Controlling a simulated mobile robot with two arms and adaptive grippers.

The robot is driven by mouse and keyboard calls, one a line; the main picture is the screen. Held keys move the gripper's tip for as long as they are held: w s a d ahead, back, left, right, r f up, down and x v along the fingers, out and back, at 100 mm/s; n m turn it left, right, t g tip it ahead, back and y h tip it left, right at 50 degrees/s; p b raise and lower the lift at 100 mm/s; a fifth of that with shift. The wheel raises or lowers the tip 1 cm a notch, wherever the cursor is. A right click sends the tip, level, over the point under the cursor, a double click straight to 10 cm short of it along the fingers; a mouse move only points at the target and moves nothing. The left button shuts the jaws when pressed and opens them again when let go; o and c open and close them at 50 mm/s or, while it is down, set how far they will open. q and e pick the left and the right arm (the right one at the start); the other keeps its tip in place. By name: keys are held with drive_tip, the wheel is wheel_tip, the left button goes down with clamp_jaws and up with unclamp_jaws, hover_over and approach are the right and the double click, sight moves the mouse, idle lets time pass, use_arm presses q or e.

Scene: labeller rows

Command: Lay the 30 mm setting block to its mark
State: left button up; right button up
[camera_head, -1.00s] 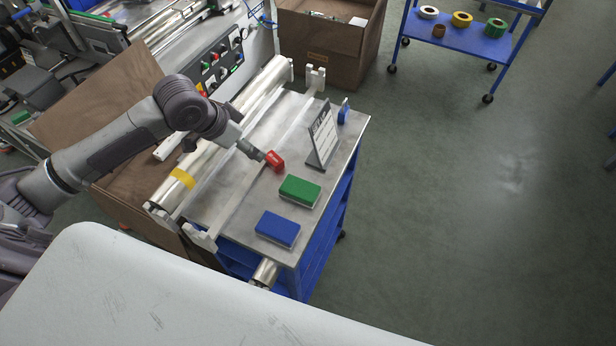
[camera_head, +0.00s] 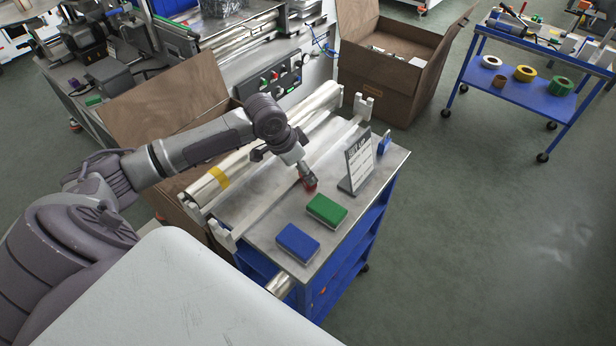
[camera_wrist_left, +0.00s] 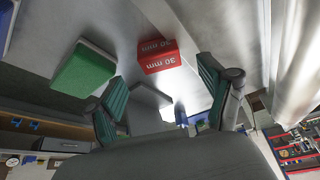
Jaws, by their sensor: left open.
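The red 30 mm setting block (camera_head: 310,187) lies on the steel top of the blue cart (camera_head: 272,222). In the left wrist view the red block (camera_wrist_left: 159,57) shows two faces printed "30 mm". My left gripper (camera_head: 306,180) is over the block and partly hides it in the head view. In the wrist view my left gripper (camera_wrist_left: 160,92) has its two green-padded fingers spread wide, with the block beyond the tips and nothing held. I cannot make out a mark for the block. My right gripper is not in view.
A green block (camera_head: 327,210) and a blue block (camera_head: 298,243) lie nearer the front of the cart top. A standing sign (camera_head: 358,162) is right of the gripper, with a small blue item (camera_head: 384,145) behind it. Metal rollers (camera_head: 215,184) run along the left.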

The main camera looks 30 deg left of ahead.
use_arm(q)
drive_tip(key=x, duration=0.3)
drive_tip(key=shift+f+p, duration=0.35)
drive_tip(key=shift+f, duration=0.05)
drive_tip(key=shift+w+f, duration=0.1)
drive_tip(key=shift+f, duration=0.05)
drive_tip(key=shift+c, duration=0.8)
drive_tip(key=c, duration=1.3)
drive_tip(key=shift+o, duration=0.2)
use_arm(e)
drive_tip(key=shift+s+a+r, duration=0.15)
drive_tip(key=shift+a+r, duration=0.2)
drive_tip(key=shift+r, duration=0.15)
